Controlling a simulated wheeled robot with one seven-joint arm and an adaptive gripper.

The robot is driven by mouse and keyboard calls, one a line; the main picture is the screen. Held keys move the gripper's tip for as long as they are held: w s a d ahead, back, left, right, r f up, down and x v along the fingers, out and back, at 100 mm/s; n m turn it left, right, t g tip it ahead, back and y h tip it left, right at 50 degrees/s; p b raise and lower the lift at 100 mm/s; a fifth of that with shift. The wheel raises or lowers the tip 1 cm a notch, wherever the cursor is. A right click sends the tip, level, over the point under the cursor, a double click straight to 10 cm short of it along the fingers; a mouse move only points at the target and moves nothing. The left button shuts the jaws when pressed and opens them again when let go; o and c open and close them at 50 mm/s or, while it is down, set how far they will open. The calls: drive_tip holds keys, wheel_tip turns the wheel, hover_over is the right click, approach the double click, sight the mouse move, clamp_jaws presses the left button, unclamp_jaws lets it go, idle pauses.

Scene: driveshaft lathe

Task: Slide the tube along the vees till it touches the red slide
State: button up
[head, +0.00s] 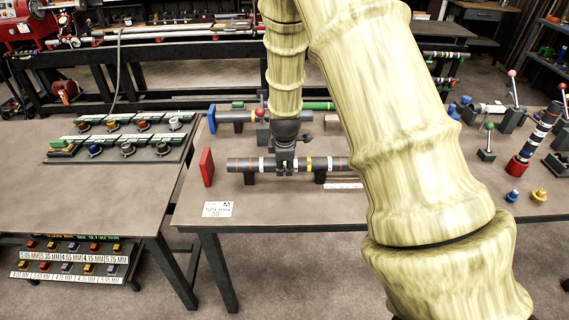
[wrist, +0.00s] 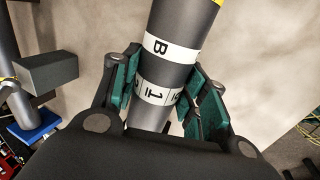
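The dark grey tube (head: 240,165) lies level across two black vee blocks (head: 249,179) (head: 320,177), with white, yellow and orange bands on it. The red slide (head: 207,167) is an upright plate left of the tube, with a small gap between it and the tube's left end. My gripper (head: 284,167) points down over the tube between the vees.
Behind stands another rack with a blue plate (head: 212,119), a grey tube and a green tube (head: 317,106). A paper sign (head: 217,209) lies at the front edge. Stands and knobs fill the right side. My arm hides part of the table.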

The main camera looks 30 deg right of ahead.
clamp_jaws()
drive_tip(key=o, duration=0.9)
unclamp_jaws()
drive_tip(key=shift+o, duration=0.2)
drive_tip(key=shift+r, duration=0.15)
drive_tip(key=v, duration=1.1)
drive_tip(key=shift+r, duration=0.35)
drive_tip(key=shift+s, duration=0.1)
